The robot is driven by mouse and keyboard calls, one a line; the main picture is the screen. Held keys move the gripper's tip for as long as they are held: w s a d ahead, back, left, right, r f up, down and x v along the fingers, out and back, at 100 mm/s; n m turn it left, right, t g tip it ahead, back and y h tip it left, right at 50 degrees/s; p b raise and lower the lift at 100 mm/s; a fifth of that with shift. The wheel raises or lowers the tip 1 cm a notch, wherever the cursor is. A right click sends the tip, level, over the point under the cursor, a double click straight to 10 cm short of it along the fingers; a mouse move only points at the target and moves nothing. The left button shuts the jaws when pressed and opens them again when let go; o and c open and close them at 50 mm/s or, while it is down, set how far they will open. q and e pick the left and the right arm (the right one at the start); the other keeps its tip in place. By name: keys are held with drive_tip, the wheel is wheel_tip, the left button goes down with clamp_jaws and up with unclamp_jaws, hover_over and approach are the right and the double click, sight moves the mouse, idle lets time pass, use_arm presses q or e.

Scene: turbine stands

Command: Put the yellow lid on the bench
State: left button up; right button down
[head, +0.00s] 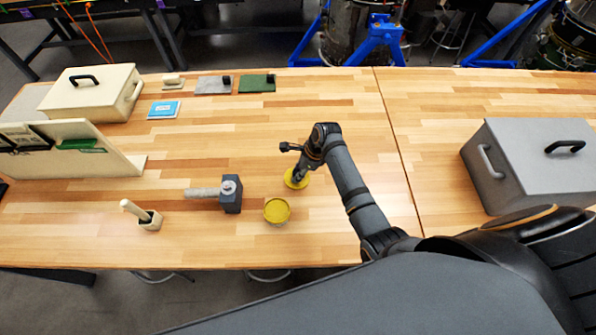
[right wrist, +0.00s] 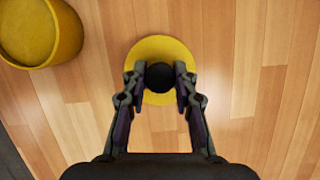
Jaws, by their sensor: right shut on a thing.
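The yellow lid (head: 293,181) is a round disc with a dark knob, at the middle of the wooden bench (head: 330,230). In the right wrist view the lid (right wrist: 160,52) shows under my right gripper (right wrist: 160,80), whose fingers are shut on the black knob (right wrist: 160,76). I cannot tell whether the lid touches the bench or is just above it. My right gripper (head: 299,176) partly hides the lid in the head view. A yellow round container (head: 277,211) stands just in front and to the left of the lid. My left gripper is not in view.
A hammer (head: 230,194) and a small wooden block with a peg (head: 148,216) are left of the container. A cream box (head: 90,92) and a panel (head: 75,150) stand farther left. A grey box (head: 520,165) is at the right. The bench behind the lid is clear.

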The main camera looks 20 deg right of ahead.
sight(305, 178)
drive_tip(key=shift+f, duration=0.3)
drive_tip(key=c, duration=0.8)
unclamp_jaws()
drive_tip(key=shift+p+v, duration=0.75)
drive_tip(key=shift+v, duration=0.55)
drive_tip(key=shift+d+r, duration=0.1)
drive_tip(key=shift+r, duration=0.15)
drive_tip(key=shift+v, duration=1.95)
drive_tip(key=shift+s+f, duration=0.1)
